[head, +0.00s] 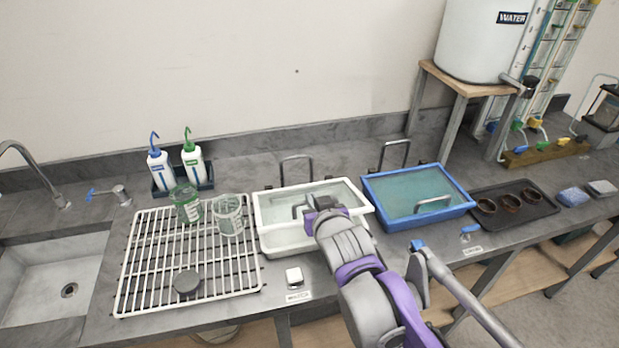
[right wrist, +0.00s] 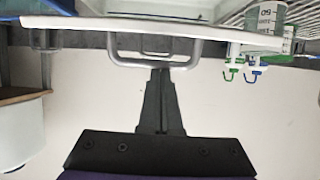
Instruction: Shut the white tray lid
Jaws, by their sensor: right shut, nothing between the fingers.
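The white tray (head: 285,240) stands on the grey bench in the head view. Its white-rimmed lid (head: 345,188) sits above it, and the lid's front edge appears raised from the tray's front wall. A grey bar handle on the lid (right wrist: 192,58) shows in the right wrist view, with the lid's edge (right wrist: 80,25) beside it. My right gripper (right wrist: 160,85) is shut and empty, its fingertips close to the handle. I cannot tell whether they touch. In the head view my right gripper (head: 316,208) is over the lid and hides part of it. My left gripper is not in view.
A blue tray (head: 370,203) stands to the right, with a dark tray of small dishes (head: 545,212) beyond. A wire rack (head: 140,270) with two beakers lies left. Two bottles (head: 193,165) stand behind it.

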